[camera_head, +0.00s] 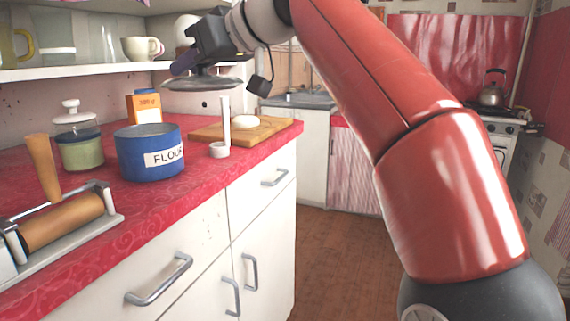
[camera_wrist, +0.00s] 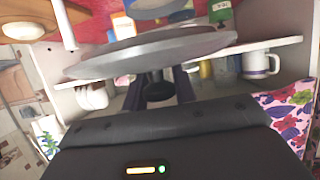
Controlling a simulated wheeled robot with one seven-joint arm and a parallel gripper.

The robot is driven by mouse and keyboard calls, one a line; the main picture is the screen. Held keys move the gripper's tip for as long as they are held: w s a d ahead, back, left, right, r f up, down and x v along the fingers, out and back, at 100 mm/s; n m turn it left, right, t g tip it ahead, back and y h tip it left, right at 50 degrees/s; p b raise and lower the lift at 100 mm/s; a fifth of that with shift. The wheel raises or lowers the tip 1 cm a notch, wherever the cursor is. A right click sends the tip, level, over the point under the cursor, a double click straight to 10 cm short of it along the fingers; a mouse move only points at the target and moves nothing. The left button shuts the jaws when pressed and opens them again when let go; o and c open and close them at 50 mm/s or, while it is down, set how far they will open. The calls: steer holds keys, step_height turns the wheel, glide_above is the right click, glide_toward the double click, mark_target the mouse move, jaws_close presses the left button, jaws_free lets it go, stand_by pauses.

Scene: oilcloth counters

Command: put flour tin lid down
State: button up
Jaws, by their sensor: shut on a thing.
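The flour tin lid (camera_head: 202,83) is a flat grey metal disc, held in the air above the counter. My gripper (camera_head: 182,68) is shut on the lid's knob from above. In the wrist view the lid (camera_wrist: 150,54) spans the middle, with its dark knob between the fingers of my gripper (camera_wrist: 158,90). The blue flour tin (camera_head: 135,158) stands open on the red counter, below and to the left of the lid. The lid is clear of the tin and of the counter.
A white upright holder (camera_head: 224,130) stands right of the tin, before a wooden board (camera_head: 265,130) with a white round item. A lidded jar (camera_head: 80,140), an orange box (camera_head: 145,106) and a rolling pin (camera_head: 62,222) are nearby. A shelf (camera_head: 80,70) runs behind.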

steer(key=w+d+f+m+t+h, duration=0.2)
steer(key=d+f+m+h, duration=0.3)
steer(key=d+f, duration=0.5)
steer(key=w+d+f+m+t+h, duration=0.2)
steer(key=d+f+m+h, duration=0.3)
steer(key=f, duration=2.2)
steer(key=w+d+f+m+t+h, duration=0.2)
steer(key=d+f+m+h, duration=0.3)
steer(key=d+f, duration=1)
step_height(320, 180, down, 4)
steer(key=shift+w+f+m+h, duration=0.1)
steer(key=shift+w+m+h, duration=0.05)
steer(key=shift+m+h, duration=0.25)
steer(key=shift+r, duration=0.3)
